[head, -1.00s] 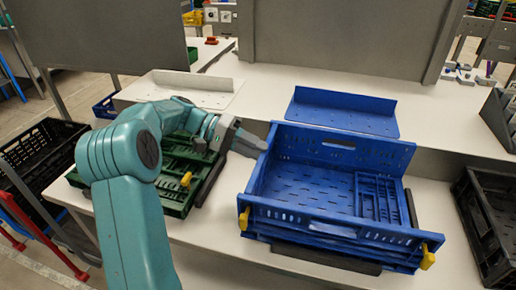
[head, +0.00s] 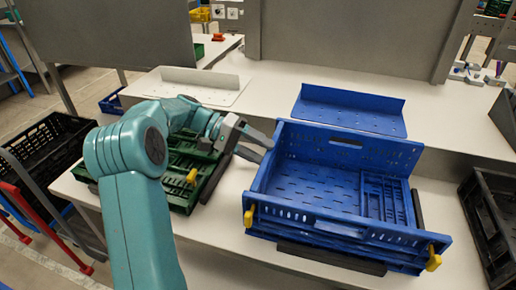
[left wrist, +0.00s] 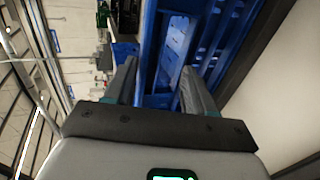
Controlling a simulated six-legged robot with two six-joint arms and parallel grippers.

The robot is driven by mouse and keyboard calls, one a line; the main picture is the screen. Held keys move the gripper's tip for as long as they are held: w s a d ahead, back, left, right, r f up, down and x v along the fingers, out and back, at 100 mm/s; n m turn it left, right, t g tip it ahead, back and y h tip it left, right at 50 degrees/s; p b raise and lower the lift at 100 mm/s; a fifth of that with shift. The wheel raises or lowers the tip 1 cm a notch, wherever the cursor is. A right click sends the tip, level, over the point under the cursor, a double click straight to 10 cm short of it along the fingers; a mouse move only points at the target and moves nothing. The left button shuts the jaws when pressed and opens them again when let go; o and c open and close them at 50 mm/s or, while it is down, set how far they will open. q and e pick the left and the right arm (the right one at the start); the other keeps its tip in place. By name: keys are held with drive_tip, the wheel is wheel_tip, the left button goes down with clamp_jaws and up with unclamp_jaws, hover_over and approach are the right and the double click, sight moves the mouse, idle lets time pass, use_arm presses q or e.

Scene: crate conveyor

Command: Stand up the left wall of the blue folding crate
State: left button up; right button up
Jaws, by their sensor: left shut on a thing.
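The blue folding crate (head: 350,228) stands on the white table in the head view, with its back and front walls up. Its left wall (head: 268,160) stands upright along the left side; the right wall (head: 387,203) lies folded inside on the floor. My left gripper (head: 265,151) is at the left wall's upper edge, from outside, its two fingers set apart. In the left wrist view my left gripper (left wrist: 155,85) has blue crate parts (left wrist: 152,62) between its fingers. It is shut on the left wall, though the exact contact is hard to see. My right gripper is not in view.
A green folded crate (head: 185,178) lies left of the blue one, under my left arm. A blue panel (head: 350,112) lies behind. Black crates stand at the left (head: 42,150) and right (head: 488,225). Yellow latches sit at the blue crate's front corners.

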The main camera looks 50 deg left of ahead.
use_arm(q)
drive_tip(key=p+v, duration=0.7)
drive_tip(key=v, duration=0.9)
drive_tip(key=shift+s+a, duration=0.1)
idle(0.4)
